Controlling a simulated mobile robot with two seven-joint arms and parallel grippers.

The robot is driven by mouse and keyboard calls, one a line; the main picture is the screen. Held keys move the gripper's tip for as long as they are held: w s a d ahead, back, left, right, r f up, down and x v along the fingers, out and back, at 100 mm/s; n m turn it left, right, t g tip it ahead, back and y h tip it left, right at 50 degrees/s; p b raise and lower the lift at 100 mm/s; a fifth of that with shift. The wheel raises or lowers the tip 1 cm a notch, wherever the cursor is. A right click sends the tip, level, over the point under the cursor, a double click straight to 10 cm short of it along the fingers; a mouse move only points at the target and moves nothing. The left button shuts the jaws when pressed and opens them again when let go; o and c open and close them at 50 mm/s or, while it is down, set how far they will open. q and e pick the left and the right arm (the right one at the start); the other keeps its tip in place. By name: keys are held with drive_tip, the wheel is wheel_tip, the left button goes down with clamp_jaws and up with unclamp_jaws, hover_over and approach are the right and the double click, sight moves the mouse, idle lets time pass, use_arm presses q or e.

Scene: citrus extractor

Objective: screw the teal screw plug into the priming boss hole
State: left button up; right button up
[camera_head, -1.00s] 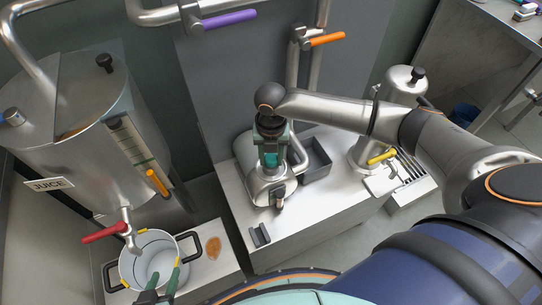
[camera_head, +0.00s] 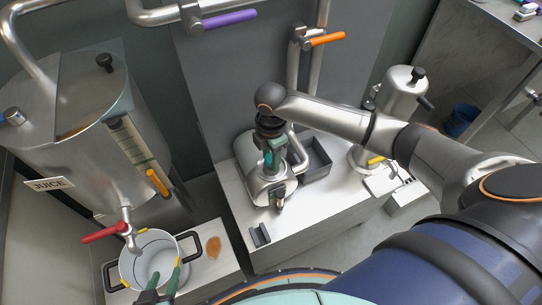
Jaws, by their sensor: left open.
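My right gripper (camera_head: 269,166) points down at the top of the steel pump body (camera_head: 262,190) on the bench. A small bright teal patch, likely the teal screw plug (camera_head: 268,158), shows at its fingers. The fingers hide most of it, and I cannot tell whether they press on it. The priming boss hole is hidden under the gripper. My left gripper (camera_head: 160,284) is open and empty at the bottom left, in front of the white pot.
The white pot (camera_head: 126,268) with black handles stands under the red-handled tap (camera_head: 105,233) of the juice tank (camera_head: 75,140). A grey bin (camera_head: 316,160) sits right of the pump. A small grey holder (camera_head: 259,236) lies at the bench front. A steel canister (camera_head: 398,92) stands right.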

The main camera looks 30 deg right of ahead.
drive_tip(key=shift+o, duration=1.1)
drive_tip(key=n, duration=0.5)
drive_tip(key=shift+n, duration=0.3)
drive_tip(key=n, duration=0.6)
drive_tip(key=shift+n, duration=0.3)
